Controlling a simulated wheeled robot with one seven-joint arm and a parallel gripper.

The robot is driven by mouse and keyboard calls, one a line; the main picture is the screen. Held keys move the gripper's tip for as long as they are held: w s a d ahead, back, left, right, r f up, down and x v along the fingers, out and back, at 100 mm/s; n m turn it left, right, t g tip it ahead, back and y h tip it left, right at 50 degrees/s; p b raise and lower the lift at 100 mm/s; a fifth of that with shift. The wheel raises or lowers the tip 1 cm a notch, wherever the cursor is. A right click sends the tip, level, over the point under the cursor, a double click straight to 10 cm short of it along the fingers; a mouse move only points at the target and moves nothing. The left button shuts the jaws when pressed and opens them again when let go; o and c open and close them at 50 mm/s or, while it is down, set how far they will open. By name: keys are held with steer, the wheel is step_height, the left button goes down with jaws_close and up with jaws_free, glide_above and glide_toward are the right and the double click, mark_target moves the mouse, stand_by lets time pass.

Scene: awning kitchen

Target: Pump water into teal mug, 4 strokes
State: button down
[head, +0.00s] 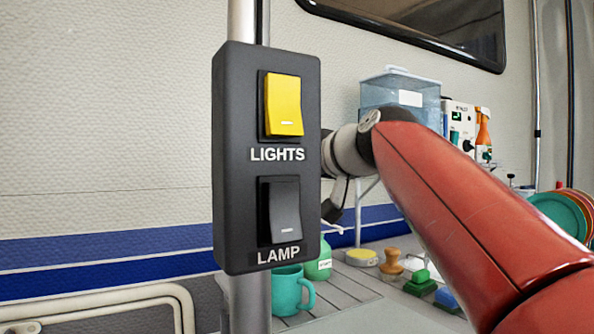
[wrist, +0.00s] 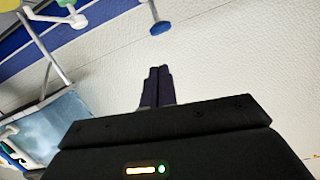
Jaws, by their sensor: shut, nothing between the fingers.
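The teal mug (head: 292,293) stands on the counter in the head view, its left part hidden behind the switch panel. My gripper (wrist: 157,71) is shut and empty in the wrist view, its two dark fingers together. In the head view the gripper is mostly hidden behind the panel, raised above the mug. A blue round knob on a thin pale rod (wrist: 161,28) shows beyond the fingertips in the wrist view, apart from them. I cannot tell whether it is the pump's. A clear blue water tank (head: 378,96) stands behind my arm; a similar tank (wrist: 62,130) shows in the wrist view.
A black panel (head: 228,160) with a yellow LIGHTS switch and a dark LAMP switch hangs on a pole in front. A green bottle (head: 322,262) is beside the mug. A wooden stamp (head: 391,263), coloured pads and teal plates (head: 556,215) are to the right.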

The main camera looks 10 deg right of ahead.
steer(key=a+r+n+p, duration=0.1)
steer(key=r, duration=0.1)
steer(key=a+r+n+h+p, duration=0.1)
steer(key=a+r+p, duration=0.1)
steer(key=shift+a+r+n+g, duration=0.2)
steer(key=shift+r+n+g, duration=0.1)
steer(key=shift+g, duration=0.1)
steer(key=shift+w+a+f, duration=0.45)
steer(key=shift+w+f, duration=0.7)
steer(key=shift+w, duration=0.3)
steer(key=shift+w+a+f, duration=0.45)
steer(key=shift+w+f, duration=0.75)
steer(key=shift+w, duration=0.3)
steer(key=shift+w+a+f, duration=0.45)
steer(key=shift+w+f, duration=0.7)
steer(key=shift+w, duration=0.3)
